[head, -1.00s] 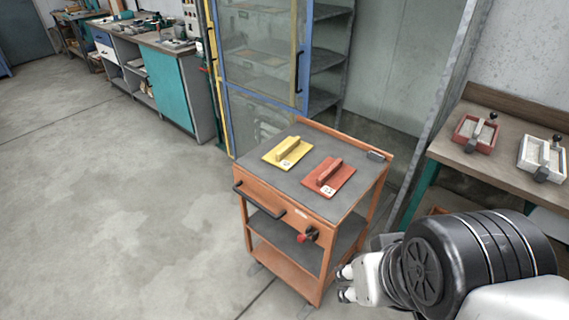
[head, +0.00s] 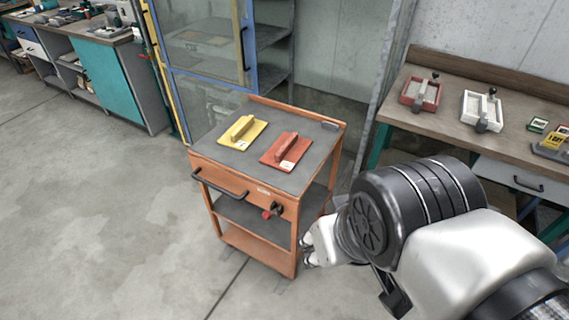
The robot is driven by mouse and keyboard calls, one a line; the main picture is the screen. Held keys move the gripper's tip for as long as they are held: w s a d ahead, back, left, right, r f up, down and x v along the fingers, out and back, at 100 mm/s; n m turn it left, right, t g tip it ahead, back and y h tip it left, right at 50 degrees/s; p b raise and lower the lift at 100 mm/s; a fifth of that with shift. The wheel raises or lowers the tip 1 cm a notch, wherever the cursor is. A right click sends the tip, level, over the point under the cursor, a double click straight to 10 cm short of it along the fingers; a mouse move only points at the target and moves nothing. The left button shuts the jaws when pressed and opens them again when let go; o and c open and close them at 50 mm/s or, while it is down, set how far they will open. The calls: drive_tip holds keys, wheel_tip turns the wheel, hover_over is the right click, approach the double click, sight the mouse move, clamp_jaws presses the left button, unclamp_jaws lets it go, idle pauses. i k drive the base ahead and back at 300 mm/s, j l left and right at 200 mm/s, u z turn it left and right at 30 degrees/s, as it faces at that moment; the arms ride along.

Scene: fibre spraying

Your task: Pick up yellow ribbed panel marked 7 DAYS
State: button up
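The yellow panel (head: 242,132) lies flat on the grey top of the orange trolley (head: 228,171), with a raised yellow bar across it and a small white label at its near edge. The label is too small to read. A red panel (head: 286,150) of similar shape lies just to its right, also with a white label. My gripper (head: 307,250) is low at the trolley's right side, below the top and apart from both panels. It is mostly hidden by my arm, and its fingers are too small to judge.
A workbench (head: 455,128) on the right holds a red-framed tray (head: 420,94), a white-framed tray (head: 481,110) and small items. A glass-door cabinet (head: 205,85) stands behind the trolley. The floor to the left is clear.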

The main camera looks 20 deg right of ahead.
sight(241, 136)
drive_tip(key=i+j+z, duration=0.35)
drive_tip(key=i+j, duration=0.3)
drive_tip(key=i+j+z, duration=0.2)
drive_tip(key=i+j, duration=0.15)
drive_tip(key=i+j+z, duration=0.15)
drive_tip(key=i+j, duration=0.15)
drive_tip(key=j, duration=0.2)
drive_tip(key=i+j+z, duration=0.2)
drive_tip(key=j, duration=0.25)
drive_tip(key=i, duration=0.05)
